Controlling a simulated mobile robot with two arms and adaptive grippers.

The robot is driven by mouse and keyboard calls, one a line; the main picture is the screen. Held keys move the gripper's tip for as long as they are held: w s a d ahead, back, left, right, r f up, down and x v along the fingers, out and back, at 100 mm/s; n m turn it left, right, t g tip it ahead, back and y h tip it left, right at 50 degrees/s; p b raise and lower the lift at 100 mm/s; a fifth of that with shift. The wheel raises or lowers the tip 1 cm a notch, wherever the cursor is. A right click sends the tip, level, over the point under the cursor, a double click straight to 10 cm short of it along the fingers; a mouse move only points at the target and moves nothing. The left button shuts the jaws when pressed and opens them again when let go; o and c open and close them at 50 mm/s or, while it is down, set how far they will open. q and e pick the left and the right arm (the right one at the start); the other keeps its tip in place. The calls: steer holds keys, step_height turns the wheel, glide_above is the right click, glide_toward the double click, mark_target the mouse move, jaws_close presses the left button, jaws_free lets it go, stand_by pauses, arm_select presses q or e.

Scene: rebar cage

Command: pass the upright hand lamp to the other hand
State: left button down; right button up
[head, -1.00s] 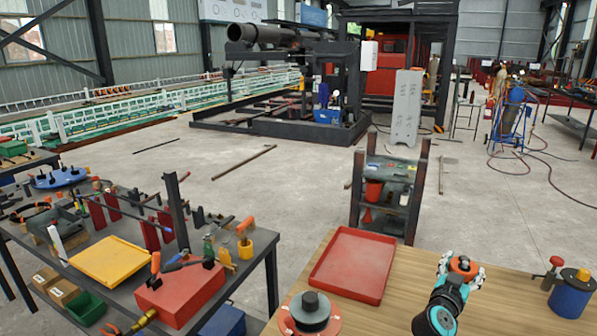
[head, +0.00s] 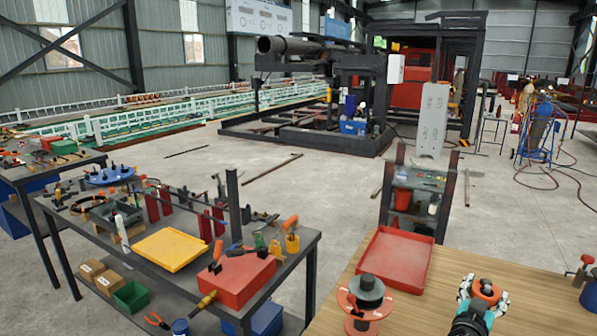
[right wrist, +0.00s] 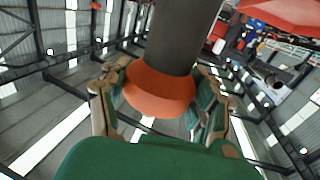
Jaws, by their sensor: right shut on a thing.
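My right gripper (head: 484,295) is low at the right of the head view, over the wooden table (head: 420,312). It is shut around the orange part of the hand lamp (head: 487,286). In the right wrist view the lamp shows as an orange collar (right wrist: 160,92) with a thick dark cylinder (right wrist: 183,35) running up from it. The green and tan fingers of my right gripper (right wrist: 160,105) lie on both sides of the collar. Much of the lamp is hidden by the gripper in the head view. My left gripper is in neither view.
A red tray (head: 393,262) and an orange and black reel (head: 366,298) are on the wooden table to the left. A blue pot stands at the right edge (head: 591,296). A crowded dark workbench with a yellow tray (head: 168,250) and a red box (head: 238,282) stands further left.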

steer(key=shift+s+a+f, duration=0.2)
steer(key=shift+s+f, duration=0.05)
steer(key=shift+s, duration=0.05)
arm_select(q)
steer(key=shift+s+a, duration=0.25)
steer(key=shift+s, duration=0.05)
arm_select(e)
steer(key=s+a+f+n+t+y, duration=0.1)
steer(key=s+a+n+t+y, duration=0.3)
steer(key=s+a, duration=1.9)
steer(key=s+n+y, duration=0.2)
steer(key=n+y, duration=0.2)
steer(key=y, duration=0.4)
steer(key=shift+a+n+t, duration=0.2)
steer(key=shift+n+t, duration=0.2)
steer(key=shift+w+f, duration=0.1)
steer(key=shift+w, duration=0.05)
